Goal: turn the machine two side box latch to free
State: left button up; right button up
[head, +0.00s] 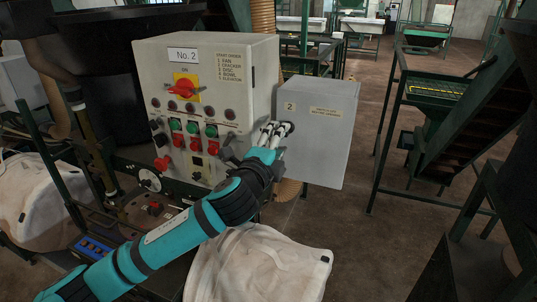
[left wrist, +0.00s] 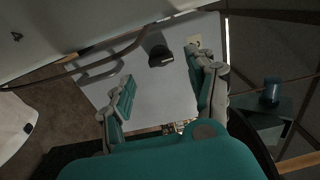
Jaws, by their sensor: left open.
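The machine two side box (head: 335,150) is a light grey box with a small "2" label, attached beside the larger control panel. Its face also fills the middle of the left wrist view (left wrist: 150,100). The black latch (head: 287,129) sits near the box's upper left edge, partly behind my fingers. In the left wrist view the latch (left wrist: 160,56) shows as a dark knob standing out from the face. My left gripper (head: 268,134) is open, its fingers pointing at the box. In the left wrist view its fingers (left wrist: 160,70) lie either side of the latch, apparently apart from it.
The "No. 2" control panel (head: 205,90) with a red rotary switch (head: 184,88) and several buttons stands left of my gripper. A white bulk bag (head: 260,265) is below my arm. Green metal frames stand at the right. The floor (head: 350,240) between is clear.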

pick_arm(q)
jog(key=v, duration=0.7)
